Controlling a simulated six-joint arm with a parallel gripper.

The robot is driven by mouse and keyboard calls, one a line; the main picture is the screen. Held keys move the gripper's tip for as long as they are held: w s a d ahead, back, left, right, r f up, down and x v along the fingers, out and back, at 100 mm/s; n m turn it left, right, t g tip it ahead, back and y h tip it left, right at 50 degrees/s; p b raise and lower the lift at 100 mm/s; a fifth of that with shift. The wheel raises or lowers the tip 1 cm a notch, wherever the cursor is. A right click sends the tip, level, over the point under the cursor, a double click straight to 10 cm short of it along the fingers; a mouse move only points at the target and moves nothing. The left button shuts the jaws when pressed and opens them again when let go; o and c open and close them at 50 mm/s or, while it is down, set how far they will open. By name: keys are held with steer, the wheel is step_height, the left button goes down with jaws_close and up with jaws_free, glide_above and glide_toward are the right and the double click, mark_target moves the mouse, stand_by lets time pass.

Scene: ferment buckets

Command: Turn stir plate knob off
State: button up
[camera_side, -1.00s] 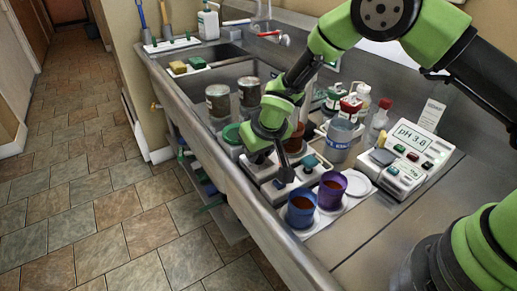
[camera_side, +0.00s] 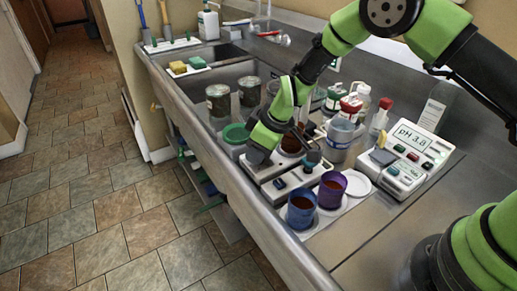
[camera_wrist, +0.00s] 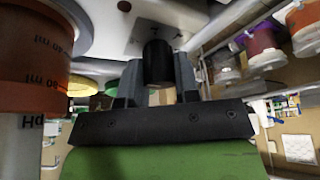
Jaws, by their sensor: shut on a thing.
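My gripper (camera_wrist: 158,78) is shut on a black cylindrical knob (camera_wrist: 158,62) in the wrist view, one grey finger on either side of it. The knob sits against a light-coloured plate face (camera_wrist: 150,22), which I take to be the stir plate. In the side view my gripper (camera_side: 262,160) is low over the white units at the sink's front edge and hides the knob there. A white stir plate (camera_side: 292,182) with dark knobs on its front shows just right of my gripper. Which way the knob points cannot be told.
A blue cup (camera_side: 301,209) and a purple cup (camera_side: 331,190) stand close to the right. A clear beaker (camera_side: 340,138), red-capped bottles (camera_side: 350,108) and a pH meter (camera_side: 408,158) stand behind. An orange-filled beaker (camera_wrist: 35,65) is close beside my gripper in the wrist view.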

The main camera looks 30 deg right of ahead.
steer(key=shift+n, duration=0.8)
steer(key=shift+g, duration=0.4)
steer(key=o, duration=0.9)
